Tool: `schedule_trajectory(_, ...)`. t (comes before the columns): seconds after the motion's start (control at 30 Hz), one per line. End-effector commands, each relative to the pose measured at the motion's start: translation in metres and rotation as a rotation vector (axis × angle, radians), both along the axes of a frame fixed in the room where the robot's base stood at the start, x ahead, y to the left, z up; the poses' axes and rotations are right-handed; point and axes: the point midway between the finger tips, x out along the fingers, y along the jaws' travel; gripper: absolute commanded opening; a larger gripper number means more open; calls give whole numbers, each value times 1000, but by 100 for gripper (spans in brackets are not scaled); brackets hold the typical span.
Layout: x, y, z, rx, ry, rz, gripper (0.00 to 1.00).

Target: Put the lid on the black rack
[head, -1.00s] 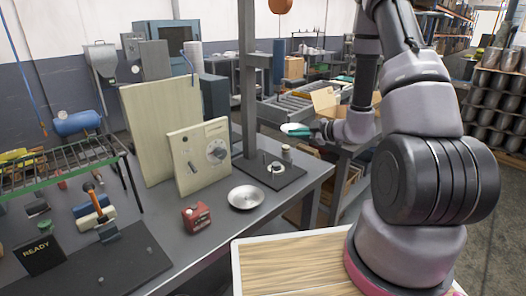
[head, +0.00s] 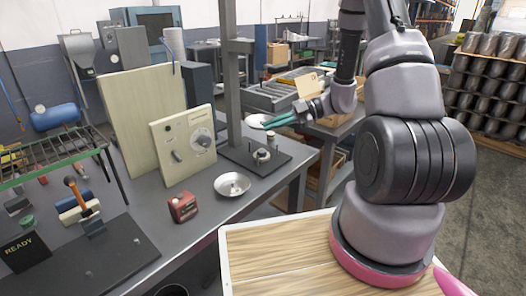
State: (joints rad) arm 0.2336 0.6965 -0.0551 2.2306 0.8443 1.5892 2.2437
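A pale round disc, which looks like the lid (head: 256,121), is at the tips of my gripper's teal fingers (head: 277,120). The fingers look closed on its right edge, and it is held in the air above the far end of the workbench. The gripper points left. A dark wire rack (head: 55,153) with a green front edge stands at the left over the bench, well apart from the gripper. It is the nearest match to the black rack. Its left part is cut off by the picture edge.
A shallow metal bowl (head: 232,184) and a red box (head: 183,206) stand on the grey bench (head: 205,235). A cream panel with a dial (head: 185,145) and a grey post (head: 231,80) rise between gripper and rack. A black plate (head: 270,164) carries a ring fitting.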

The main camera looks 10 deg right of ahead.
Motion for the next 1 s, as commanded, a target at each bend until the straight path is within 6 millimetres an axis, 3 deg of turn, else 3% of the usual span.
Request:
schedule_trajectory(0.23,0,0,-43,2,4,-3,0)
schedule_trajectory(0.47,0,0,-62,1,2,-2,0)
schedule_trajectory(0.67,0,0,-90,2,3,-1,0)
schedule_trajectory(1.0,0,0,-95,1,1,-1,0)
